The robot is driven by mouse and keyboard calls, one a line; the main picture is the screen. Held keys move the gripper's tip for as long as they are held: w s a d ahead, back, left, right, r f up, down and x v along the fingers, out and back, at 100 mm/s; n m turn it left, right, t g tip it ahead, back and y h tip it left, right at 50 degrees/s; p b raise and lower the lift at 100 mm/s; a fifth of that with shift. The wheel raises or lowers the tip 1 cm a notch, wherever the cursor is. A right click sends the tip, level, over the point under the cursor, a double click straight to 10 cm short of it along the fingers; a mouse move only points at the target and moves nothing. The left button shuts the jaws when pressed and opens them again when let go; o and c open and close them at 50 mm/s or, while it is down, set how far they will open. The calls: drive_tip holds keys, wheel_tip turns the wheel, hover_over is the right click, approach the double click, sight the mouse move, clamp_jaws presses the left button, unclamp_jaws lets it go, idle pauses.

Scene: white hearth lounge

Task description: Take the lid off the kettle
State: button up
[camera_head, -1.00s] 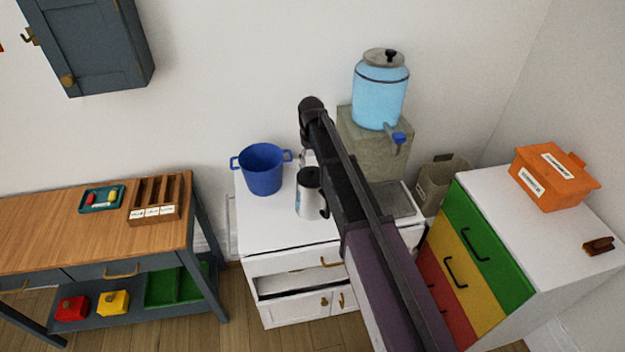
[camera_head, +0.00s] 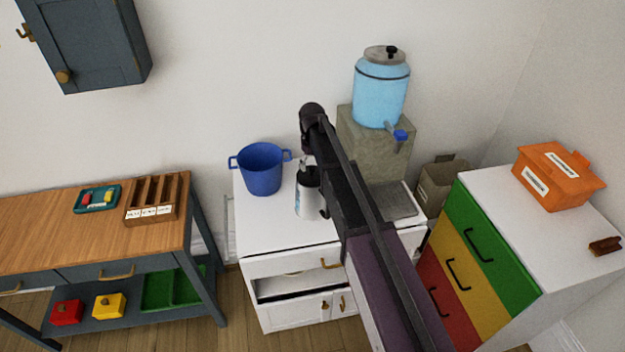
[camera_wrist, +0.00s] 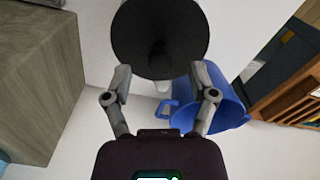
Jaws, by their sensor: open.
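The kettle (camera_head: 304,203) is a silver can with a black lid (camera_head: 307,179), standing upright on the white cabinet. Part of its right side is hidden by my arm. In the wrist view the black lid (camera_wrist: 160,25) is a large dark disc with a knob (camera_wrist: 158,56) at its middle, and it hides the kettle body. My gripper (camera_wrist: 160,75) is open, its two fingers apart on either side of the knob's line and not closed on it. In the head view my gripper (camera_head: 305,162) is right above the lid, partly behind my arm.
A blue pot (camera_head: 262,172) stands just left of the kettle. A blue water dispenser (camera_head: 380,95) sits on a grey block (camera_head: 375,155) behind and to the right. The white cabinet top (camera_head: 275,225) is clear in front of the pot.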

drive_tip(key=shift+f+b, duration=0.75)
drive_tip(key=shift+f, duration=0.25)
clamp_jaws()
